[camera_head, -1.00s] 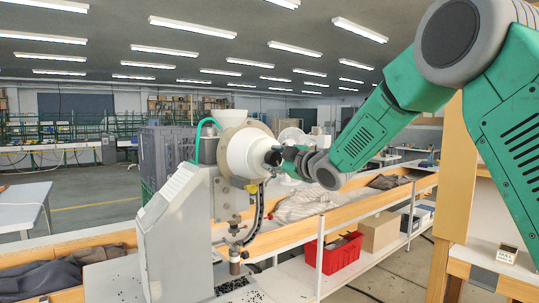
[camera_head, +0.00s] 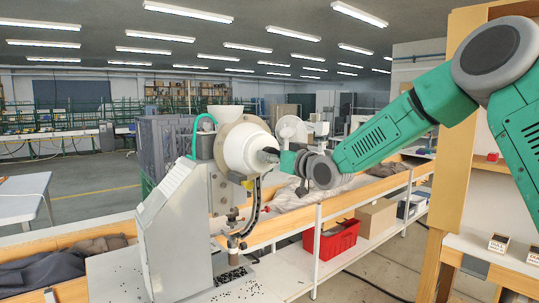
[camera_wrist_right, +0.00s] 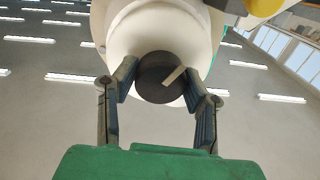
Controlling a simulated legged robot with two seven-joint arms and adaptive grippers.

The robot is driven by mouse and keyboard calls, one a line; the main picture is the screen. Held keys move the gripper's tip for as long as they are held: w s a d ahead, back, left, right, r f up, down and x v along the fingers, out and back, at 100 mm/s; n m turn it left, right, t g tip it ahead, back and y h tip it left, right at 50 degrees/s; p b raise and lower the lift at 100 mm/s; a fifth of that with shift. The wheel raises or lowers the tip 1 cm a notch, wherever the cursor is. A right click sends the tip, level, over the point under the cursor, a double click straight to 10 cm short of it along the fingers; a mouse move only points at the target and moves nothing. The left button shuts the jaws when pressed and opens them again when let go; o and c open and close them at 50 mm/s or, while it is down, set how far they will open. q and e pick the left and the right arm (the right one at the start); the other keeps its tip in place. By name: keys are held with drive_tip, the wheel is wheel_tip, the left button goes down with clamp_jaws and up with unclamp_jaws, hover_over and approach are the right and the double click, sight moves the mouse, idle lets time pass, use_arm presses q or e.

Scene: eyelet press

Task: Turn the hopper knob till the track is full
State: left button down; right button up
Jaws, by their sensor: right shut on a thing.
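The eyelet press (camera_head: 178,225) is a pale grey machine at the left of centre in the head view. Its white rounded hopper (camera_head: 242,148) faces right and also fills the top of the right wrist view (camera_wrist_right: 125,35). The dark round knob (camera_wrist_right: 152,80) sits on the hopper's end and has a pale stripe, slanted up to the right. My right gripper (camera_wrist_right: 160,84) has a finger on each side of the knob and is shut on it. The curved dark track (camera_head: 256,208) runs down below the hopper; its fill is too small to tell. My left gripper is not in view.
Small dark bits lie scattered on the bench (camera_head: 112,277) around the press foot. A red bin (camera_head: 332,240) and a cardboard box (camera_head: 376,218) stand on the lower shelf at right. A wooden post (camera_head: 444,200) rises near my right arm. Grey cloth lies at lower left.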

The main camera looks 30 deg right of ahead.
drive_tip(key=m, duration=0.2)
drive_tip(key=f+m, duration=0.1)
drive_tip(key=m, duration=0.1)
drive_tip(key=shift+s+f+m, duration=0.1)
drive_tip(key=shift+m, duration=0.2)
drive_tip(key=shift+m+b, duration=0.5)
drive_tip(key=shift+m, duration=1.2)
drive_tip(key=shift+r, duration=0.2)
drive_tip(key=shift+r+m, duration=0.2)
drive_tip(key=shift+m, duration=0.1)
drive_tip(key=o, duration=1.2)
drive_tip(key=shift+d, duration=0.1)
drive_tip(key=shift+c, duration=0.2)
drive_tip(key=shift+d, duration=0.2)
drive_tip(key=shift+d, duration=0.1)
